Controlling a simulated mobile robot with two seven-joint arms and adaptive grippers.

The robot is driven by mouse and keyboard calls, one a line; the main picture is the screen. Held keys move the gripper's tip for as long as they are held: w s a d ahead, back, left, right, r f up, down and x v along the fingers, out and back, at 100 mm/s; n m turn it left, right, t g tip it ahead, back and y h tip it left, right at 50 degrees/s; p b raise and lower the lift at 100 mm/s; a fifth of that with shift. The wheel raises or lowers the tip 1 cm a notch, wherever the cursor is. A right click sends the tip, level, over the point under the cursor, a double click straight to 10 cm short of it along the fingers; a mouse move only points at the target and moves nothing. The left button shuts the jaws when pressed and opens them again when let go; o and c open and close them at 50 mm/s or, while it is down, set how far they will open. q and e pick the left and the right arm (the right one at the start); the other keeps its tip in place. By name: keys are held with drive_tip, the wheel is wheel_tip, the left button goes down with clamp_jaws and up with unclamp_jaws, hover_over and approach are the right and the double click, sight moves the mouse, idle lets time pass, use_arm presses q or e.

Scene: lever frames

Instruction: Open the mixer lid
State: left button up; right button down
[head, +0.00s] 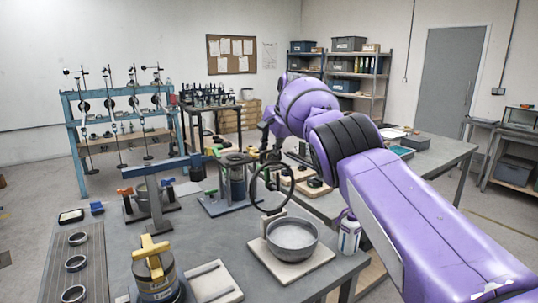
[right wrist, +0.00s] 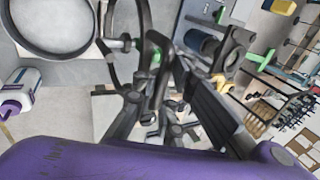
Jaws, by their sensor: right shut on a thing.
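The mixer appears to be the grey round bowl (head: 291,240) on a pale base plate at the front right of the near table. A dark ring-shaped lid (head: 268,188) stands steeply raised at the bowl's far side. The bowl also shows at the top left of the right wrist view (right wrist: 55,22), with the lid (right wrist: 112,55) nearly edge-on. My right gripper (head: 266,143) is at the top of the lid and shut on it; in the wrist view its dark fingers (right wrist: 158,75) overlap the lid, so the exact contact is hard to see. My left gripper is not in view.
A white bottle (head: 349,234) stands right of the bowl. A blue cylinder device (head: 236,186) is left of the lid, and a yellow-handled pot (head: 154,275) is at the front left. A rack with rings (head: 77,270) lies farther left. The table middle is mostly clear.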

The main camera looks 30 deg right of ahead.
drive_tip(key=shift+d+r, duration=0.1)
drive_tip(key=shift+r, duration=0.45)
drive_tip(key=c, duration=2)
unclamp_jaws()
drive_tip(key=shift+r, duration=0.1)
drive_tip(key=shift+c, duration=0.2)
drive_tip(key=shift+o, duration=1)
drive_tip(key=shift+s, duration=0.1)
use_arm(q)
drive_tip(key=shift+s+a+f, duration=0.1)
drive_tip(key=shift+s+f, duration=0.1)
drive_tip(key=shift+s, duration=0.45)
use_arm(e)
drive_tip(key=shift+s+f, duration=0.1)
drive_tip(key=shift+f, duration=0.2)
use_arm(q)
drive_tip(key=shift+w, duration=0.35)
use_arm(e)
drive_tip(key=v, duration=1.2)
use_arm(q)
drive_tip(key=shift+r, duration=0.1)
